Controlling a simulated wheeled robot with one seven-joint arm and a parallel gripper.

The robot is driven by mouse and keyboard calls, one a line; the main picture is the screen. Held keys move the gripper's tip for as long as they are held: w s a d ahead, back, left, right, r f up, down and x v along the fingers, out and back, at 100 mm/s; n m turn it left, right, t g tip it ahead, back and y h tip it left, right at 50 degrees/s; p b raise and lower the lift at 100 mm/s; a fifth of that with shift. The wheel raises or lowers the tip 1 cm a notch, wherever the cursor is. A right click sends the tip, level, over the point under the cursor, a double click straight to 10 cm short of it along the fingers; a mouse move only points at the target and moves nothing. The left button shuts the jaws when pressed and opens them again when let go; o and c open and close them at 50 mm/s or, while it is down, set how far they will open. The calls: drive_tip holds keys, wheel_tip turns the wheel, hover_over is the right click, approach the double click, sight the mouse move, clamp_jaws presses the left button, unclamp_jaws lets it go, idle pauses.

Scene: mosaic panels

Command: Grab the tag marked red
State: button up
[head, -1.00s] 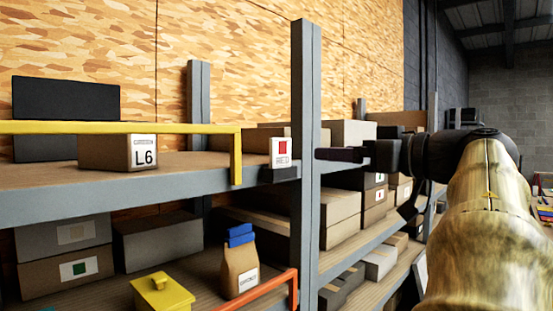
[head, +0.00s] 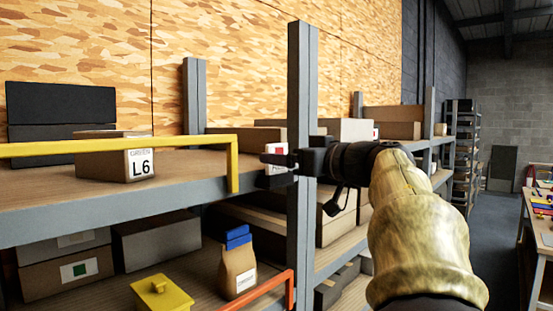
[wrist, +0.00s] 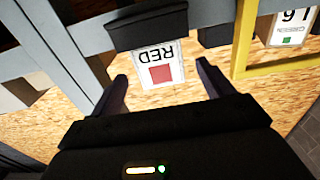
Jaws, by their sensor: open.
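The tag marked RED (wrist: 161,68) is a white card with a red square, upright in a dark holder (wrist: 147,27) on the shelf edge. In the wrist view it appears upside down, between the two fingers. In the head view the tag (head: 272,150) is partly hidden behind my gripper (head: 279,160). My gripper also shows in the wrist view (wrist: 161,84), with its fingers apart on either side of the tag. The fingers are not closed on it. I cannot tell whether either finger touches it.
A grey upright post (head: 301,100) stands right beside my gripper. A yellow rail (head: 120,147) runs along the shelf to the left, in front of a box labelled L6 (head: 103,160). An orange rail (head: 262,291) is below. Open floor (head: 493,245) lies to the right.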

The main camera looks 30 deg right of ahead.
drive_tip(key=shift+s, duration=0.15)
drive_tip(key=p+x, duration=0.1)
drive_tip(key=x, duration=0.1)
drive_tip(key=p+x, duration=0.1)
drive_tip(key=x, duration=0.1)
drive_tip(key=shift+w+r+p, duration=0.25)
drive_tip(key=shift+p, duration=0.05)
drive_tip(key=shift+w+a+f, duration=0.15)
drive_tip(key=shift+w, duration=0.3)
drive_tip(key=shift+s, duration=0.1)
drive_tip(key=c, duration=1.1)
drive_tip(key=shift+o, duration=0.2)
drive_tip(key=shift+a, duration=0.1)
